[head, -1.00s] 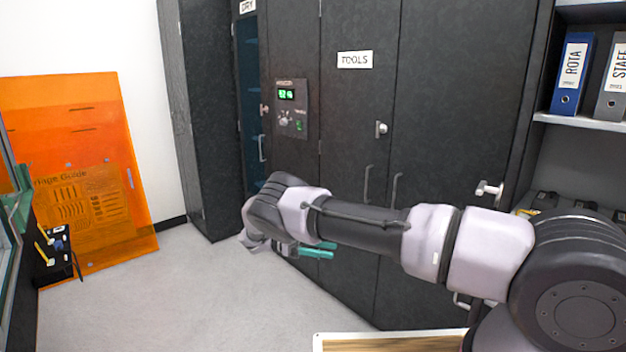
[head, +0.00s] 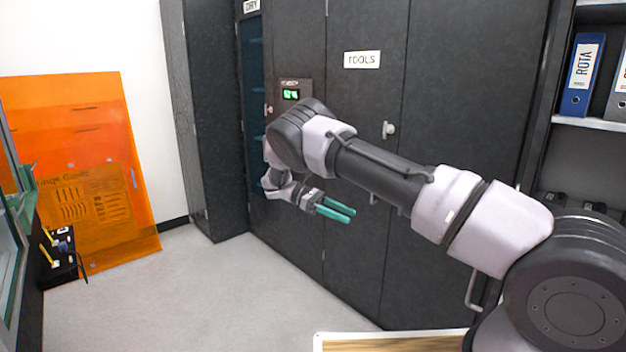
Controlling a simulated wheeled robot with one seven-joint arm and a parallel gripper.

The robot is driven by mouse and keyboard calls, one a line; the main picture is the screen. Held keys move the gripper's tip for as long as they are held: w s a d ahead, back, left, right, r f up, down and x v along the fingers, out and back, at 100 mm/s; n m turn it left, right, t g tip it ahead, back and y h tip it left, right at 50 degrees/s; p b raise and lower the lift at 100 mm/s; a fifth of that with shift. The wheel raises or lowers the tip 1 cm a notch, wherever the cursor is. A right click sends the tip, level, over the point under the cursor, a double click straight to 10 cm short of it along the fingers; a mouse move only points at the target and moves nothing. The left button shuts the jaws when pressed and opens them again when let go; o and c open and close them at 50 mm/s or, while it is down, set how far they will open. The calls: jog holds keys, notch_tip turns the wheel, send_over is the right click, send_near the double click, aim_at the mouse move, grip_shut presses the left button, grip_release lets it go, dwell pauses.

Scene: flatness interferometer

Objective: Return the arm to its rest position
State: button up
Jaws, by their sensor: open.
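My gripper (head: 338,210) has two teal fingers and is open, with nothing between them. It hangs below my wrist in the middle of the head view, in front of the dark cabinets and above the grey floor. My white and dark grey arm (head: 378,175) reaches from the lower right up to a raised bend near the cabinet's green display, then folds down to the gripper.
Dark cabinets (head: 362,245) fill the back, with a TOOLS label (head: 362,59). An orange see-through panel (head: 85,190) leans at left. Binders stand on a shelf (head: 590,123) at right. A wood-topped surface (head: 390,342) lies at the bottom. The floor (head: 200,290) is clear.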

jog(key=s+d+r+m+t+y, duration=0.1)
jog(key=s+d+r+m+y, duration=0.3)
jog(key=d+r, duration=0.5)
jog(key=s+d+r+m+t+y, duration=0.25)
jog(key=d+r+y, duration=0.35)
jog(key=r, duration=0.7)
jog(key=s+r+m+t+y, duration=0.3)
jog(key=s+r+m+t, duration=0.2)
jog(key=s, duration=0.5)
jog(key=s+d+r+m+t+y, duration=0.1)
jog(key=s+r+m+t, duration=0.3)
jog(key=s, duration=0.5)
jog(key=shift+s+d+r+m+t+y, duration=0.15)
jog(key=shift+s+r+m+t+y, duration=0.25)
jog(key=shift+m+t+y, duration=0.4)
jog(key=shift+w, duration=0.1)
